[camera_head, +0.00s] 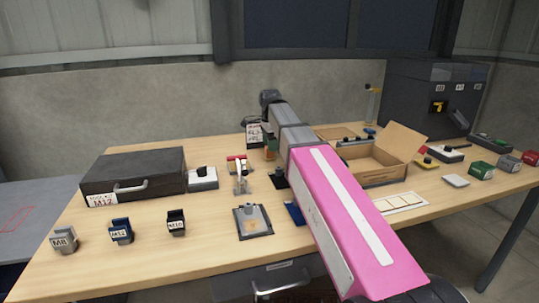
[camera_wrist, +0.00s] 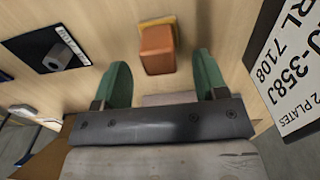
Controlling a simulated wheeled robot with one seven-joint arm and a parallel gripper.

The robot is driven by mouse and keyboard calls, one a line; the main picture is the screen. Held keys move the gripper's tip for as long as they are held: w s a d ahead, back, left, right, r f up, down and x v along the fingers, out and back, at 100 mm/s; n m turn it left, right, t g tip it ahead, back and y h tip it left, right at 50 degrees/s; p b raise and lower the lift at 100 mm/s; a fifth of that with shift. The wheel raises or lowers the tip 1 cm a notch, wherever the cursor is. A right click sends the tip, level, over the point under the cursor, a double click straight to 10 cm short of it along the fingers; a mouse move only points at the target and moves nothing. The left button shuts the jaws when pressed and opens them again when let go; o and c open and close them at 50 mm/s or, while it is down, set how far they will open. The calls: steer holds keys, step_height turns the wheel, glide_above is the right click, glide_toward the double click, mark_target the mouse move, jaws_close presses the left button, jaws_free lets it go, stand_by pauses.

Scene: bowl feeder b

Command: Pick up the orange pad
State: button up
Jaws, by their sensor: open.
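The orange pad (camera_wrist: 157,51) is a small blocky orange piece with a yellow edge at its far end, over the wooden table in the wrist view. My gripper (camera_wrist: 162,70) has its two green fingers apart, one on each side of the pad. Clear gaps show between each finger and the pad, and nothing is held. In the head view my gripper (camera_head: 269,150) is low over the back middle of the table, largely behind my arm.
A white lettered sign (camera_wrist: 294,62) stands close on the right in the wrist view, and a black plate (camera_wrist: 47,47) is at left. In the head view, a black case (camera_head: 134,172) is left and an open cardboard box (camera_head: 377,171) right.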

step_height(320, 180, down, 4)
steer(key=shift+a+f, duration=0.1)
steer(key=shift+f, duration=0.05)
steer(key=shift+c, duration=0.3)
steer(key=c, duration=0.9)
steer(key=shift+o, duration=0.2)
steer(key=shift+r, duration=0.6)
steer(key=r, duration=0.3)
steer(key=shift+s+a+r, duration=0.25)
steer(key=shift+a, duration=0.1)
steer(key=s+a+r, duration=0.5)
steer(key=a+r, duration=0.1)
steer(key=a, duration=0.3)
steer(key=shift+s+a+r, duration=0.2)
steer(key=shift+a, duration=0.05)
